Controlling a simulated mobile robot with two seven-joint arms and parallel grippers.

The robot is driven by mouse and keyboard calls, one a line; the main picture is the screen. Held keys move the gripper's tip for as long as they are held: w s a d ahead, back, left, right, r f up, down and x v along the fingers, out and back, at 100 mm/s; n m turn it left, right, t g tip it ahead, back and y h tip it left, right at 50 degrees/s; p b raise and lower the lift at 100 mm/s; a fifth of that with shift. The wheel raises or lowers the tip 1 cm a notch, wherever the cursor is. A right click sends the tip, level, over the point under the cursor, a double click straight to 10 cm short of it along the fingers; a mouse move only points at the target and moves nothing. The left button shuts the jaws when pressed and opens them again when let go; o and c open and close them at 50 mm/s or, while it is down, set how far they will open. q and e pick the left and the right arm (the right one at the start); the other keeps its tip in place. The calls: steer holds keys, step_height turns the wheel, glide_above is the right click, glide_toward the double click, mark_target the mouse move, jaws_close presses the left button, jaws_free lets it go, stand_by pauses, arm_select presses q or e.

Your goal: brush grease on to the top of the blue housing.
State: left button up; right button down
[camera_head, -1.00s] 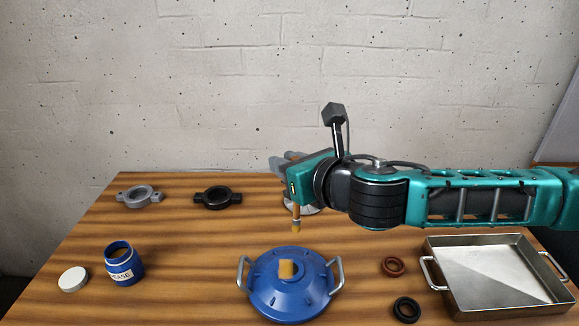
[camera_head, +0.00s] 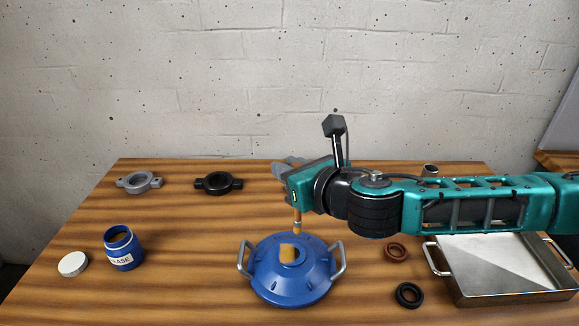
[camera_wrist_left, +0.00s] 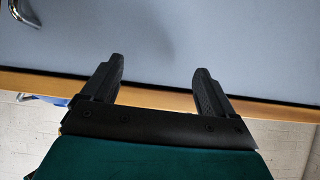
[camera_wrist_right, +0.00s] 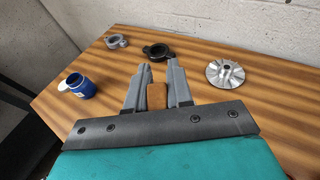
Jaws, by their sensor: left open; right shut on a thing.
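The blue housing (camera_head: 268,277), with two grey side handles, stands upright on the table in the head view. An ochre patch (camera_head: 287,252) shows at its top centre. My right gripper (camera_head: 290,168) is shut on a brush (camera_head: 297,222), held tip down just behind and above the housing's top; I cannot tell whether it touches. The brush's brown handle shows between the fingers in the right wrist view (camera_wrist_right: 157,96). The open blue grease jar (camera_head: 122,247) stands at the left, its white lid (camera_head: 73,264) beside it. My left gripper (camera_wrist_left: 158,75) is open and empty, seen only in the left wrist view.
A grey ring (camera_head: 139,183) and a black ring (camera_head: 218,184) with side lugs lie at the back left. A finned disc (camera_wrist_right: 225,73) lies behind my right arm.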

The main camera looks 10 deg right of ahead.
steer(key=shift+s+a+f+b, duration=0.1)
steer(key=shift+s+f+b, duration=0.2)
steer(key=shift+f, duration=0.35)
steer(key=shift+s+a+f+b, duration=0.1)
steer(key=shift+s+f+b, duration=0.15)
steer(key=shift+f, duration=0.35)
steer(key=shift+s+f+b, duration=0.2)
steer(key=shift+f+b, duration=0.15)
steer(key=shift+f, duration=0.3)
